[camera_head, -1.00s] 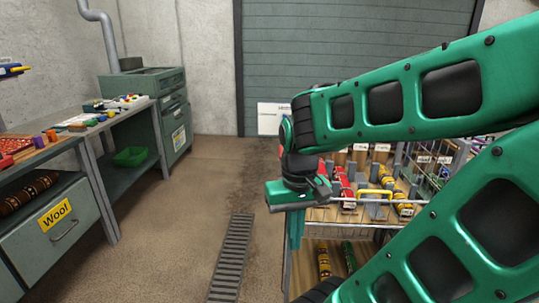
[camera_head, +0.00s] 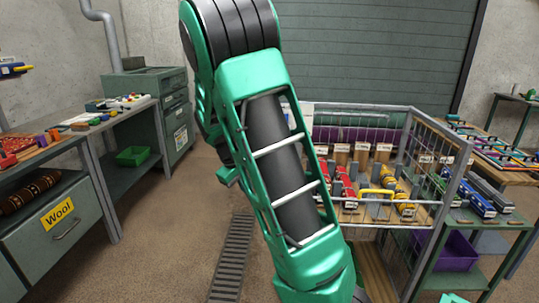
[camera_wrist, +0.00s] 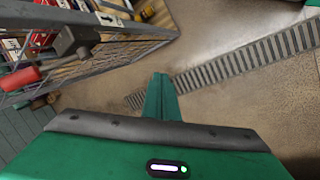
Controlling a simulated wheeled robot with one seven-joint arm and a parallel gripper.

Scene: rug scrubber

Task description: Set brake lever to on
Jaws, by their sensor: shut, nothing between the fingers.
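A lever with a red grip (camera_wrist: 20,78) and a dark grey block (camera_wrist: 75,40) shows at the upper left of the wrist view, on the side of a wire-mesh cart. I take it for the brake lever; its on and off marks cannot be read. My gripper (camera_wrist: 161,82) is shut and empty, pointing down over the floor, to the right of the lever and apart from it. In the head view my arm hides the lever and most of my gripper. The mesh cart (camera_head: 425,150) stands behind my arm.
The cart holds several red and yellow tools in its tray. A floor grate (camera_head: 232,262) runs left of the cart. A workbench with a Wool drawer (camera_head: 55,225) stands at left, another table (camera_head: 500,165) at right.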

